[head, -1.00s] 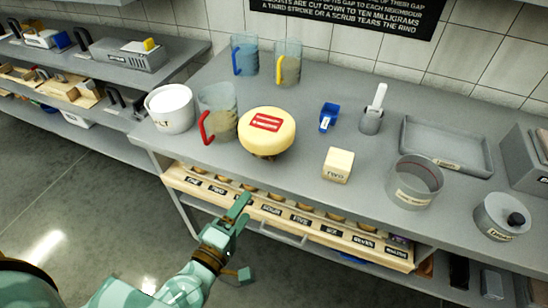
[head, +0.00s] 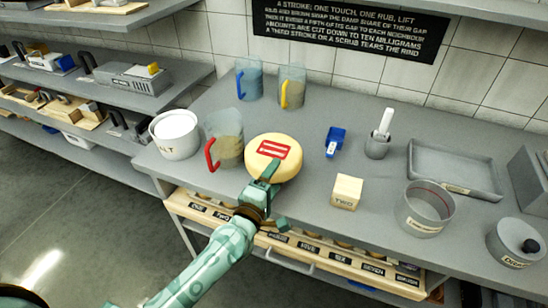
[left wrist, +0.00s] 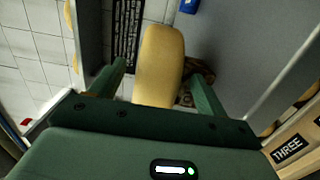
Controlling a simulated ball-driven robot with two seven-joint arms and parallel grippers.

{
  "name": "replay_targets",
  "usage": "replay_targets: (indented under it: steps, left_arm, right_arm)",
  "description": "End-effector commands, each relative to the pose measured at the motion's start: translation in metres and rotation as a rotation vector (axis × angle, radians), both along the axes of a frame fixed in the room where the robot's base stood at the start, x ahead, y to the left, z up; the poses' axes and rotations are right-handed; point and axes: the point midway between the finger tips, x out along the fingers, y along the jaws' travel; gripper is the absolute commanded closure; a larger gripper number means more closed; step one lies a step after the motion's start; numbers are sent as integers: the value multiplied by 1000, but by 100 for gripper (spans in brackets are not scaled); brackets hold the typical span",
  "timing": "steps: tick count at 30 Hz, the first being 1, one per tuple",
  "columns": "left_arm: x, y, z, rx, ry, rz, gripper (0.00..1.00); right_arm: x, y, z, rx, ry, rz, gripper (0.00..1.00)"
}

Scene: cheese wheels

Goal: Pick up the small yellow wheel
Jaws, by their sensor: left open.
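The small yellow wheel (head: 290,160), with a red label on top, sits on the grey bench. In the left wrist view the wheel (left wrist: 160,50) shows edge-on between my two green fingers, with a dark brown thing beside it. My left gripper (head: 274,196) is open at the wheel's near side in the head view, and one finger overlaps the wheel there. I cannot tell whether the fingers touch it. My right gripper is not in view.
A white pot (head: 175,137) and a red-handled jug (head: 228,140) stand left of the wheel. A cream block (head: 346,191) marked TWO and a blue scoop (head: 335,141) are to its right. Below the bench edge is a wooden rack (head: 190,211) with labelled slots.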

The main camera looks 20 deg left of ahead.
Motion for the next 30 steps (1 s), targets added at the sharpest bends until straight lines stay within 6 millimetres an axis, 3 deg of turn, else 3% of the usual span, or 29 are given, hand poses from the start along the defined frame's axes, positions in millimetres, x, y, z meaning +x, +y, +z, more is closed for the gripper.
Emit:
replay_targets:
  steps: [9,15,17,18,30]
  left_arm:
    - [9,-1,1,0,0,0,25]
    - [9,-1,1,0,0,0,80]
    - [9,-1,1,0,0,0,97]
    - [10,-1,4,1,-7,-1,100]
    - [10,-1,11,1,-7,-1,100]
  right_arm:
    - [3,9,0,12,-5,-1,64]
    - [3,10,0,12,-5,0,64]
    - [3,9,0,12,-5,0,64]
    - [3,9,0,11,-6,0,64]
    - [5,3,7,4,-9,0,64]
